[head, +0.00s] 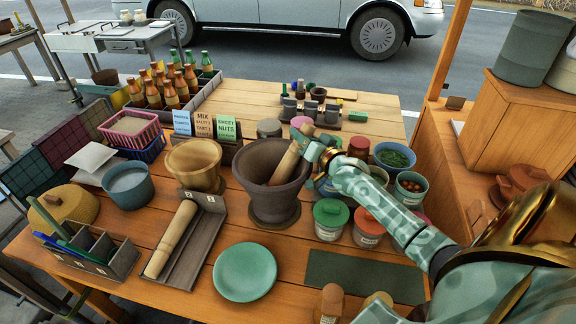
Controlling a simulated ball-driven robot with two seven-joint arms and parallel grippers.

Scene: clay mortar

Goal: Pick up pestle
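A dark clay mortar (267,190) stands upright near the middle of the wooden table. A tan wooden pestle (286,165) leans in it, its upper end sticking out over the right rim and its lower end hidden inside. My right gripper (309,151) is at the pestle's upper part, reaching in from the right. It overlaps the pestle in the picture; whether the fingers close on it is too small to tell. My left gripper is not in view. A second wooden cylinder (170,238) lies in a dark tray (205,240) left of the mortar.
A wooden bowl (196,167) stands close left of the mortar. Lidded jars (330,218) and bowls of food (393,160) crowd the space under my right arm. A green plate (244,271) lies in front. Small signs (226,128) and bottles (172,93) stand behind.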

